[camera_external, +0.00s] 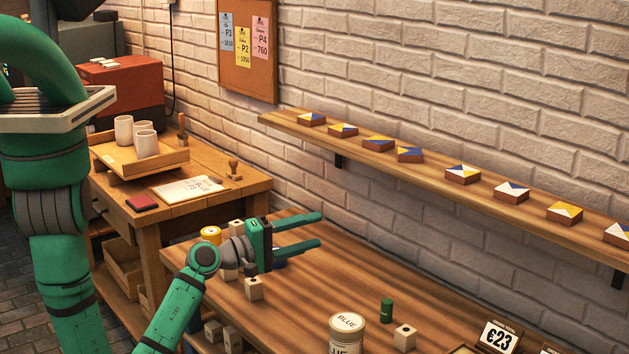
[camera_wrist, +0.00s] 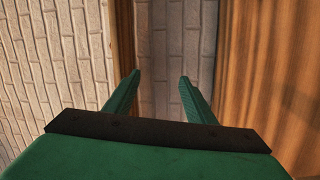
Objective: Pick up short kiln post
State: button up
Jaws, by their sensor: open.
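Several small cream blocks with a dark hole, which look like kiln posts, are in the external view. One block (camera_external: 254,289) stands on the table below my gripper, and another block (camera_external: 405,337) stands at the front right. A third block (camera_external: 236,227) is behind my wrist, partly hidden. I cannot tell for sure which is the short kiln post. My gripper (camera_external: 320,230) is open and empty above the table, its fingers pointing right. In the wrist view my gripper (camera_wrist: 160,76) has nothing between its fingers and faces the brick wall.
A wall shelf (camera_external: 420,169) with painted tiles runs behind. The table's middle is clear.

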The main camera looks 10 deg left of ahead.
jog(key=s+d+r+m+g, duration=0.2)
jog(key=d+m+g, duration=0.3)
jog(key=m+g+y, duration=0.5)
jog(key=m+y, duration=0.6)
jog(key=y, duration=0.4)
send_near(253, 280)
jog(key=shift+s+d+f, duration=0.2)
jog(key=shift+s+f, duration=0.1)
jog(key=shift+w+a+f+y, duration=0.1)
jog(key=shift+a+y, duration=0.05)
jog(key=shift+y, duration=0.15)
notch_tip(253, 280, down, 5)
jog(key=shift+f, duration=0.1)
jog(key=shift+w+d+f, duration=0.15)
jog(key=shift+f, duration=1.15)
jog(key=shift+w+d+f, duration=0.1)
jog(key=shift+w+f, duration=0.05)
jog(key=shift+f, duration=1.2)
jog(key=c, duration=1.2)
